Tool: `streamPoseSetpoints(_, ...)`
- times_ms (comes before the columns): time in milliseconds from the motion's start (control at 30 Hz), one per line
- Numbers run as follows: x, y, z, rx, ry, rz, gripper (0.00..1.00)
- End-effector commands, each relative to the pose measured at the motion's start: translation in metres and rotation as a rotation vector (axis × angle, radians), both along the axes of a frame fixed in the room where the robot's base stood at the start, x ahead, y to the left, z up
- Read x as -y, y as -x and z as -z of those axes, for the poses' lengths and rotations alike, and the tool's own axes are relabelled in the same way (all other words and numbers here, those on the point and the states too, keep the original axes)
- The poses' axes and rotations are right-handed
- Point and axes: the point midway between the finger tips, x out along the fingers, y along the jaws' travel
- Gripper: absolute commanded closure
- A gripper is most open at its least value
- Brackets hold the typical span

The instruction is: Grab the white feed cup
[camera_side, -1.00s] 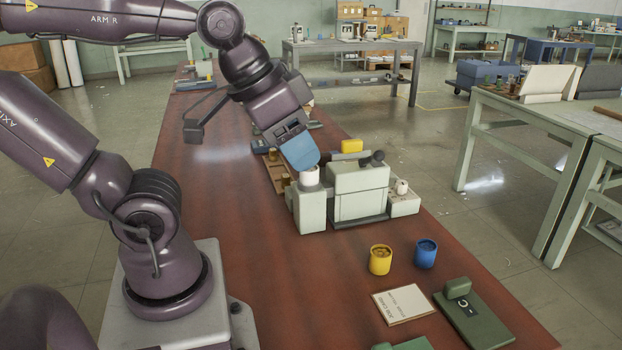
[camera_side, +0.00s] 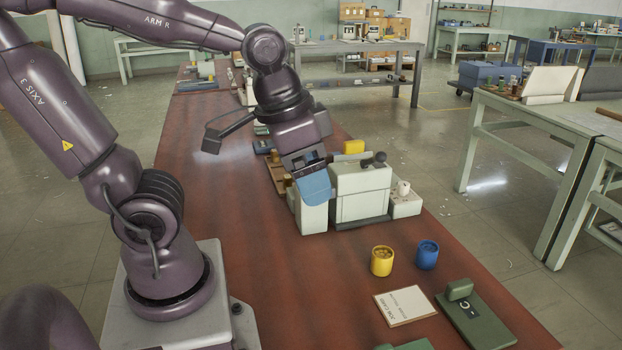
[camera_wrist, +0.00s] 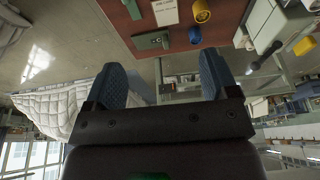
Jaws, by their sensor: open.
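A pale green machine (camera_side: 360,185) stands on the red-brown bench. A small white cup-like piece (camera_side: 403,187) sits on the low block at the machine's right side. It appears small in the wrist view (camera_wrist: 240,38). Another white round piece, seen earlier on top of the machine's left block (camera_side: 311,217), is now hidden behind my gripper. I cannot tell which piece is the feed cup. My gripper (camera_side: 315,188) is low over that left block, its blue fingers partly covering the top. In the wrist view its fingers (camera_wrist: 160,68) are spread, with no object visible between them.
A yellow cup (camera_side: 382,261) and a blue cup (camera_side: 427,254) stand in front of the machine. A white card (camera_side: 404,306) and a green stand (camera_side: 475,314) lie nearer. A black knob (camera_side: 378,158) and a yellow block (camera_side: 353,146) rise at the machine's back.

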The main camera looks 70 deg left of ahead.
Motion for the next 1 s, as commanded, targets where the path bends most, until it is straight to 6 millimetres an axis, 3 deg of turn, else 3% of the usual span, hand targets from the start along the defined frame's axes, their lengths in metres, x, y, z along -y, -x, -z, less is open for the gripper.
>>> streamPoseSetpoints(100,-0.013,-0.002,0.039,-0.211,-0.089,0.047,0.2)
streamPoseSetpoints(300,-0.05,0.007,0.092,-0.558,-0.311,0.174,0.2)
streamPoseSetpoints(633,-0.129,0.018,0.145,-1.105,-0.79,0.528,0.2)
streamPoseSetpoints(800,-0.167,0.001,0.164,-1.32,-1.096,0.808,0.2)
streamPoseSetpoints(1000,-0.187,-0.042,0.178,-1.362,-1.433,1.103,0.2)
